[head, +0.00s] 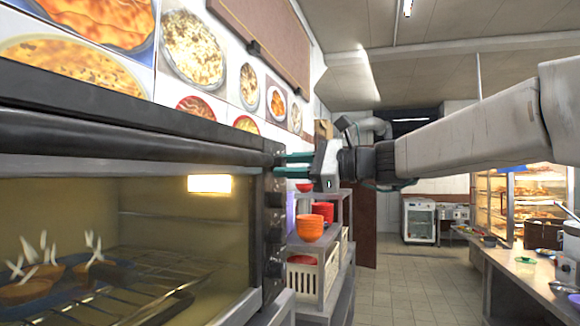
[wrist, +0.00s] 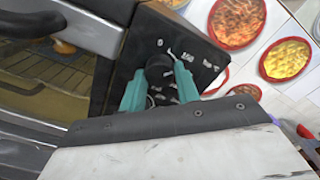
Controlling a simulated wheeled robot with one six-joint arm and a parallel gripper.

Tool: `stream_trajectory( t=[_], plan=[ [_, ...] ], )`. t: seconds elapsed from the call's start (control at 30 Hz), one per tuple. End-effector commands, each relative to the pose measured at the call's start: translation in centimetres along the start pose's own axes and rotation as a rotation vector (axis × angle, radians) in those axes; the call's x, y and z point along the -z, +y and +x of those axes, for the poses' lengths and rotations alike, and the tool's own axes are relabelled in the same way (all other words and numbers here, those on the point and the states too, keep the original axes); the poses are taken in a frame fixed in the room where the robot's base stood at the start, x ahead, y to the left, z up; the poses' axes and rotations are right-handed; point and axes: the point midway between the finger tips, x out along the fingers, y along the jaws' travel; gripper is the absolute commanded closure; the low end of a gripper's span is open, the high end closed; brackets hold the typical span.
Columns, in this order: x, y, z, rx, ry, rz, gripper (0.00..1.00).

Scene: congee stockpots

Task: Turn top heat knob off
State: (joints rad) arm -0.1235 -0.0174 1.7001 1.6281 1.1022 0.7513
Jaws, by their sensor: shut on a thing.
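The oven (head: 130,150) fills the left of the head view, with a column of dark knobs on the narrow control panel at its right edge. My gripper (head: 284,159) reaches in from the right, its teal fingers at the top of that panel. In the wrist view my gripper (wrist: 160,88) has one finger on each side of a round black knob (wrist: 158,69), the top heat knob, and is shut on it. White marks are printed around the knob on the black panel (wrist: 185,45). The knob's pointer cannot be made out.
Lower knobs (head: 275,235) sit below my gripper on the same panel. A shelf (head: 340,262) with orange bowls (head: 310,228) and a cream crate (head: 305,280) stands beyond the oven. A counter (head: 530,275) lies at right, with open tiled floor (head: 410,285) between.

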Motion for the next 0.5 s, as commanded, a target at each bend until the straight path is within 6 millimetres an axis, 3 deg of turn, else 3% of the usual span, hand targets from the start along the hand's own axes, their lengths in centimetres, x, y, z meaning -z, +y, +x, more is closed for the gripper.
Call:
stream_trajectory(
  t=[0.5],
  plan=[
    [0.06,-0.03,0.0,-0.001,0.001,-0.464,0.91]
  ],
)
